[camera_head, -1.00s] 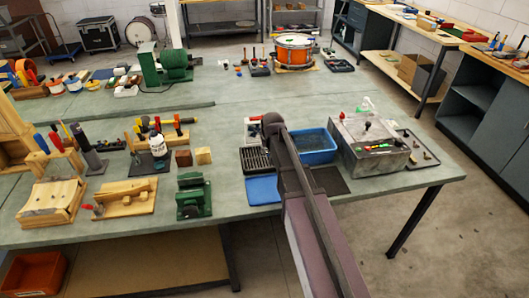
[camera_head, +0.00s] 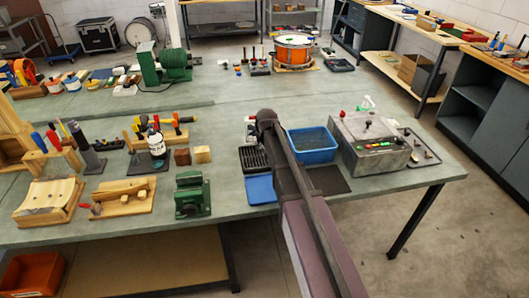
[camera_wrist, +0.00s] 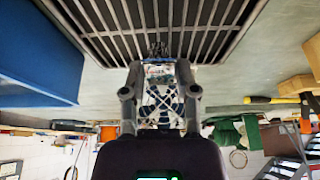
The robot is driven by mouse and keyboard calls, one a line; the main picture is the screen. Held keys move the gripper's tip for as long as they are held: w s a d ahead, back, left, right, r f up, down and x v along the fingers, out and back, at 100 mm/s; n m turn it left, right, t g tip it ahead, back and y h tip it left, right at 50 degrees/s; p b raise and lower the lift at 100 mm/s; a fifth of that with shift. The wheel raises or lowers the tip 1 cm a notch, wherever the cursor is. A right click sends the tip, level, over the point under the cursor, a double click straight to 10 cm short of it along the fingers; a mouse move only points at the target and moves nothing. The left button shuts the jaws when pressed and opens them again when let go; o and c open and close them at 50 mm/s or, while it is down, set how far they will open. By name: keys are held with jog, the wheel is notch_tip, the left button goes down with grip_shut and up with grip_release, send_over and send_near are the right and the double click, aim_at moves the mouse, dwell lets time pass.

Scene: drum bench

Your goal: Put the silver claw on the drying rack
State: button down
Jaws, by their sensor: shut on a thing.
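The drying rack (camera_head: 250,160) is a dark slotted grate on the bench, left of the blue tub. In the wrist view its bars (camera_wrist: 150,25) fill the top middle, very close to the fingertips. My gripper (camera_wrist: 160,76) is shut on a small grey metal piece, which I take for the silver claw (camera_wrist: 158,50). The claw shows just beyond the fingertips, against the rack's edge; I cannot tell whether it touches the rack.
A blue tub (camera_head: 312,155) stands right of the rack, and a blue mat (camera_head: 260,190) lies in front of it. A metal box (camera_head: 376,150) with coloured buttons is farther right. A green vise (camera_head: 192,194) and wooden blocks (camera_head: 202,154) are to the left.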

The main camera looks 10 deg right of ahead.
jog(key=shift+f+b, duration=0.8)
jog(key=shift+f, duration=0.35)
jog(key=shift+f, duration=0.2)
jog(key=shift+c, duration=1.9)
grip_release()
jog(key=shift+r, duration=0.1)
jog(key=shift+r, duration=0.15)
jog(key=p+v, duration=1.1)
jog(key=v, duration=0.1)
jog(key=s+d+f+g, duration=0.1)
jog(key=s+g, duration=0.3)
jog(key=s, duration=2)
jog(key=shift+s+f+g, duration=0.15)
jog(key=shift+s+g, duration=0.1)
jog(key=shift+g, duration=0.05)
